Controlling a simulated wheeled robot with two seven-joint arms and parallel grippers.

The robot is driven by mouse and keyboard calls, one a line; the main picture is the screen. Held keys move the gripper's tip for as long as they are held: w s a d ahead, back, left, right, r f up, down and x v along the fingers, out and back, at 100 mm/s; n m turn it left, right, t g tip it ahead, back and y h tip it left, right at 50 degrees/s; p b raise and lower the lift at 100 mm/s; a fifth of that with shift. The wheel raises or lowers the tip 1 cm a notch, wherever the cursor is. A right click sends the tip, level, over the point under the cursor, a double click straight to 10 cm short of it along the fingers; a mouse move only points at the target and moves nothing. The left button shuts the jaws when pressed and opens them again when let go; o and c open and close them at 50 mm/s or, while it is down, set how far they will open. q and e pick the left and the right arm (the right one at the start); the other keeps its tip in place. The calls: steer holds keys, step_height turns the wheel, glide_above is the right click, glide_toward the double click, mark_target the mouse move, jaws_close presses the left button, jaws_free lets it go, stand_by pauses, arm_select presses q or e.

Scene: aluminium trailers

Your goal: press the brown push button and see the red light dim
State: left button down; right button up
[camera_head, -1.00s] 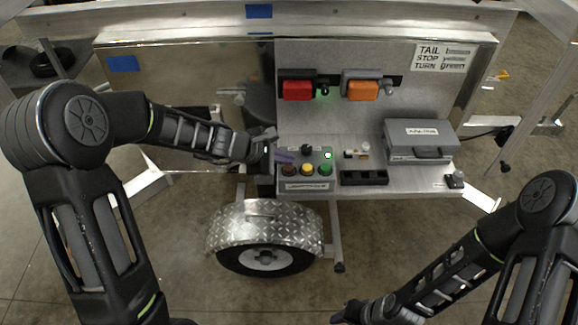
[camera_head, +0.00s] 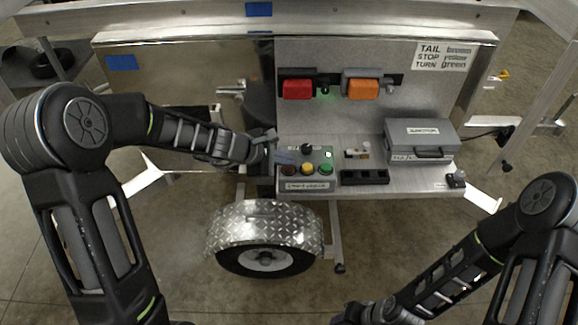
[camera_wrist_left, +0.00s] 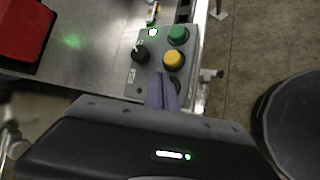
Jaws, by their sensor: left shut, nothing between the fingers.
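The brown push button (camera_head: 289,169) is the left one in the front row of a grey control box (camera_head: 311,184). In the left wrist view the brown button (camera_wrist_left: 176,86) is dark and partly hidden by my fingers. My left gripper (camera_head: 285,158) is shut and empty, its purple-grey fingertips just behind and above the brown button. In the wrist view the fingers (camera_wrist_left: 162,93) overlap the button's edge; I cannot tell whether they touch it. The red light (camera_head: 298,89) on the upright panel looks bright red. My right gripper (camera_head: 347,314) is at the bottom edge, its fingers unclear.
A yellow button (camera_head: 307,169), a green button (camera_head: 326,169) and a black knob (camera_head: 307,148) share the box. An orange light (camera_head: 362,89) hangs right of the red one. A grey case (camera_head: 421,140) and a black tray (camera_head: 364,177) stand to the right. A wheel fender (camera_head: 265,226) lies below.

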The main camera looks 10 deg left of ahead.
mark_target(286, 168)
arm_select(q)
steer(key=shift+f+b, duration=0.3)
steer(key=shift+b, duration=0.05)
stand_by(0.3)
steer(key=shift+r, duration=0.15)
steer(key=shift+r+p, duration=0.65)
step_height(286, 168, up, 6)
steer(key=p, duration=0.5)
